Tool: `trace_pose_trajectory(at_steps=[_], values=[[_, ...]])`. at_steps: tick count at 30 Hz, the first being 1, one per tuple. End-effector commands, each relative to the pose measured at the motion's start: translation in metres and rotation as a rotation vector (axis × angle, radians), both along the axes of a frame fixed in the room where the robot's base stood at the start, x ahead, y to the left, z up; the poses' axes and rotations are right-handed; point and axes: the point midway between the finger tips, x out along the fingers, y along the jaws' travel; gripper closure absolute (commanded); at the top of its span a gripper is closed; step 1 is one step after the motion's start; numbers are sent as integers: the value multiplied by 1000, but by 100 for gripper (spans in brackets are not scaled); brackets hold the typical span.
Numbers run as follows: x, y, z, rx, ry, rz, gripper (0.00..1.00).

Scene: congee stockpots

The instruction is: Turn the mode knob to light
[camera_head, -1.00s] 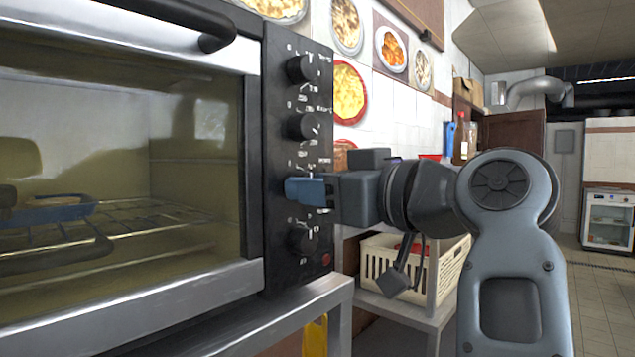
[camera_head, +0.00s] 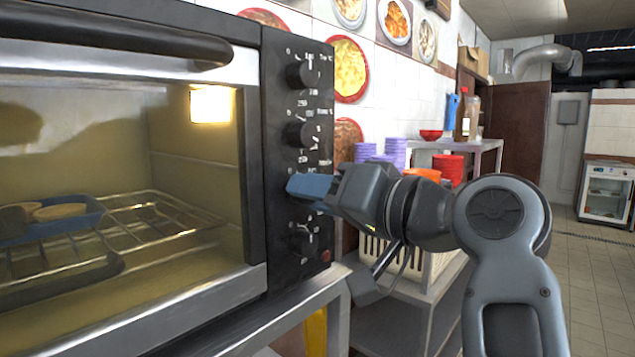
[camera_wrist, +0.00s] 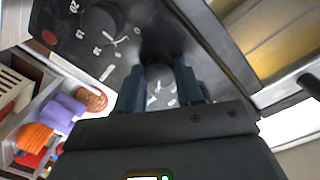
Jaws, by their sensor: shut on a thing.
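The oven's black control panel (camera_head: 291,95) stands at the left, with a column of dark knobs. My gripper (camera_head: 303,187) is shut on the third knob from the top, the mode knob, with its blue fingers against the panel. In the head view the fingers hide this knob. In the wrist view the mode knob (camera_wrist: 158,75) sits between the two fingertips (camera_wrist: 158,88), with white marks beside it. My gripper is tilted. Inside the oven a lamp (camera_head: 210,104) glows yellow-white.
The upper knobs (camera_head: 299,74) and the bottom knob (camera_head: 302,238) are near my gripper. A blue tray (camera_head: 88,218) with food sits on the oven rack behind the glass. Purple cups (camera_head: 395,150), red bowls and a cream crate (camera_head: 372,248) stand on shelving beyond my arm.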

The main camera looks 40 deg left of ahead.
Motion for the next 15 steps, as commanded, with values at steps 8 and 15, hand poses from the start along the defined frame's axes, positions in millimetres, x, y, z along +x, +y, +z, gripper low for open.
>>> trace_pose_trajectory(at_steps=[8,15], values=[[1,-1,0,3,42,-3,94],[1,-1,0,3,44,-3,94]])
